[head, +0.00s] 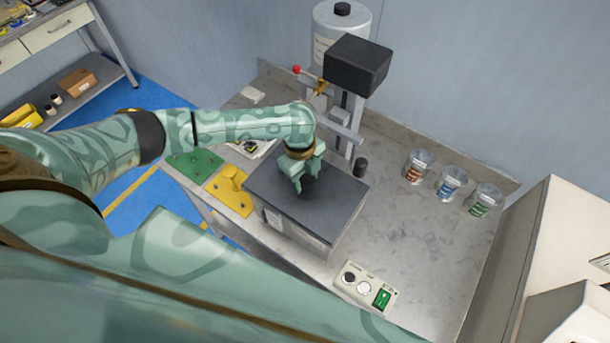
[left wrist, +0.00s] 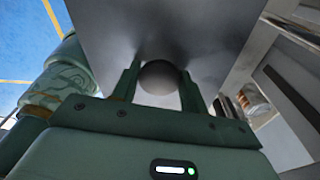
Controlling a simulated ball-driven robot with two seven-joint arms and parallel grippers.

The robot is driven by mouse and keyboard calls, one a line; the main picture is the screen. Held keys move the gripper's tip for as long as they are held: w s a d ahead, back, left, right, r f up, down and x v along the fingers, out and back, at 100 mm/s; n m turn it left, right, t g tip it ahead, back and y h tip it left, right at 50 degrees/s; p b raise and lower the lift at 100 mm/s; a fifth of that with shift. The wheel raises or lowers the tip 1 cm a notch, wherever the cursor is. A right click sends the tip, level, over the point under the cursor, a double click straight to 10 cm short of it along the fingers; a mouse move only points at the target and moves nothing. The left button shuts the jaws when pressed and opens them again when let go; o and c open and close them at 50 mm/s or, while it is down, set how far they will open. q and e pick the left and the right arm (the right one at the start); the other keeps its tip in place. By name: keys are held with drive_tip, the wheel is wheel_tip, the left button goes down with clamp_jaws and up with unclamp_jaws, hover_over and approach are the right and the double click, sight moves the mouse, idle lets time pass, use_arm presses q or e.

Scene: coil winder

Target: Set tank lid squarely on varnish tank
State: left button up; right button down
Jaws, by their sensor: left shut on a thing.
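The tank lid (head: 335,207) is a dark grey rectangular plate. In the head view it lies over the top of the varnish tank (head: 293,231), a grey box on the bench. Lid and tank edges look roughly in line, but I cannot tell whether the lid is fully seated. My left gripper (head: 308,184) is above the lid's middle, shut on its dark round knob. The knob (left wrist: 160,77) shows between the two fingers (left wrist: 160,85) in the left wrist view, with the lid's grey surface behind it. My right gripper is not in view.
A green plate (head: 192,163) and a yellow plate (head: 231,190) lie left of the tank. A column machine with a black head (head: 358,65) stands behind it. Several jars (head: 452,183) stand at right. A switch box (head: 364,287) is in front. The bench between is clear.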

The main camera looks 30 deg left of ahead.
use_arm(q)
drive_tip(key=shift+f, duration=0.6)
drive_tip(key=o, duration=1.4)
drive_tip(key=shift+r, duration=0.1)
drive_tip(key=r+p, duration=0.1)
drive_tip(key=r, duration=0.4)
drive_tip(key=a+r+p, duration=0.1)
drive_tip(key=r, duration=0.4)
drive_tip(key=a+r+p, duration=0.1)
drive_tip(key=r, duration=0.5)
drive_tip(key=shift+w, duration=0.3)
